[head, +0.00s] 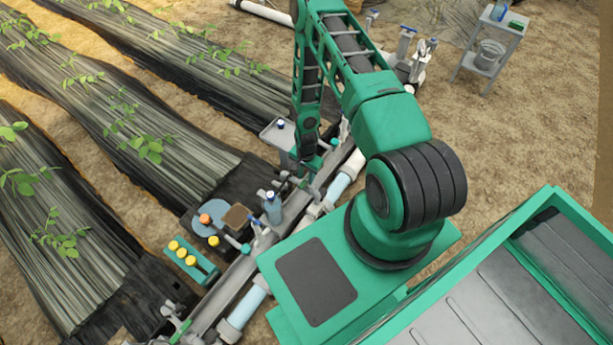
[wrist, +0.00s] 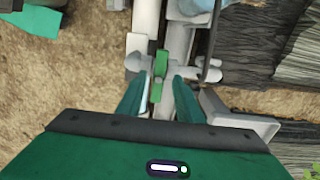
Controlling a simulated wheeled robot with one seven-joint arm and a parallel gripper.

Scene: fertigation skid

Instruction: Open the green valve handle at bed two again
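In the wrist view, a green valve handle (wrist: 159,68) sits on a pale pipe fitting, its long side running roughly along the pipe. My gripper (wrist: 158,82) is open, with one green finger on each side of the handle's near end. I cannot tell whether either finger touches it. In the head view, my gripper (head: 308,172) hangs low over the pipe line, and my arm hides most of that handle. Another green handle (head: 182,330) shows at the lower left of the pipe line.
Planted beds (head: 130,120) lie to the left. A grey stand (head: 490,45) is at the back right, on bare soil.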

